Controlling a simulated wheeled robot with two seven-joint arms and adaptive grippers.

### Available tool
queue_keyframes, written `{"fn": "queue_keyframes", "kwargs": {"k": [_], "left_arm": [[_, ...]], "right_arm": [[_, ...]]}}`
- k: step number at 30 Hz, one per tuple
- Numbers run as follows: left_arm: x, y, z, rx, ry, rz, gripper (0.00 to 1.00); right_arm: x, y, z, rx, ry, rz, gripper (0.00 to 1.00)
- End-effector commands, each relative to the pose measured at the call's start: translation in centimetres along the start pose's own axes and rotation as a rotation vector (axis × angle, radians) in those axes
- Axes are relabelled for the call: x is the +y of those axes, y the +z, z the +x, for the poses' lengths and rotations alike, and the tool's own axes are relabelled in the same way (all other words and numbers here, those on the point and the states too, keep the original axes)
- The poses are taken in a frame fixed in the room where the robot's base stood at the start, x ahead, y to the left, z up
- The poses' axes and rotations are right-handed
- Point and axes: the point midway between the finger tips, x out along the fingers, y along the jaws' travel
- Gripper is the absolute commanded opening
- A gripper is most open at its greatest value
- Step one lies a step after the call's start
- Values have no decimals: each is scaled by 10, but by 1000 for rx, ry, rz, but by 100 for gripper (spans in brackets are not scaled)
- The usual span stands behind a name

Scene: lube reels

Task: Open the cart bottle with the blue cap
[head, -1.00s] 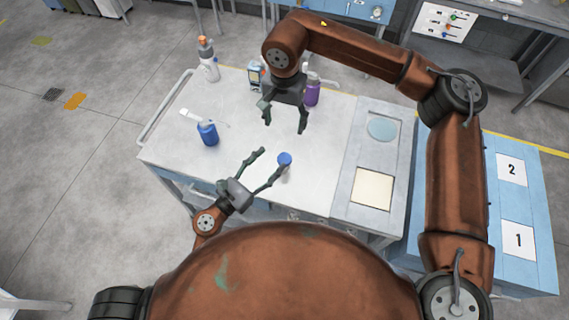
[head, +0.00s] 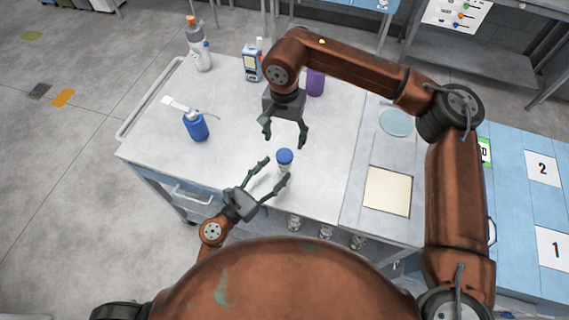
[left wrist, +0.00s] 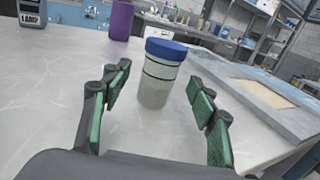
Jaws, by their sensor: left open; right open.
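The bottle with the blue cap (head: 285,157) stands upright on the cart top (head: 240,105), near its front edge. In the left wrist view the bottle (left wrist: 160,85) has a clear or greyish body and its blue cap is on. My left gripper (head: 271,171) is open, its fingers pointing at the bottle. In the left wrist view the bottle stands just beyond and between the open green-padded fingers, with nothing held. My right gripper (head: 284,139) is open and empty, hanging fingers-down above and behind the bottle.
A blue bottle (head: 195,126) stands at the left of the cart. A panel with a beige square (head: 388,191) lies at the right.

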Motion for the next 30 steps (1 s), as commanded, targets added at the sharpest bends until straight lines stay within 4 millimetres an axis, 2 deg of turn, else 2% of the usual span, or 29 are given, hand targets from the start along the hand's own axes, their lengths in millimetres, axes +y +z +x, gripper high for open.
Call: {"fn": "queue_keyframes", "kwargs": {"k": [6, 12, 22, 30], "left_arm": [[-1, 1, 34, -2, -2, -2, 54], [-1, 0, 50, -1, -2, -2, 54], [-1, 0, 53, 0, -2, -1, 53], [-1, 0, 53, 0, -2, -1, 34]], "right_arm": [[1, 0, 0, 0, 0, 2, 61], [1, 0, 0, 0, 0, 2, 61], [1, 0, 1, -1, 1, 1, 61], [1, 0, 1, -1, 1, 1, 61]]}}
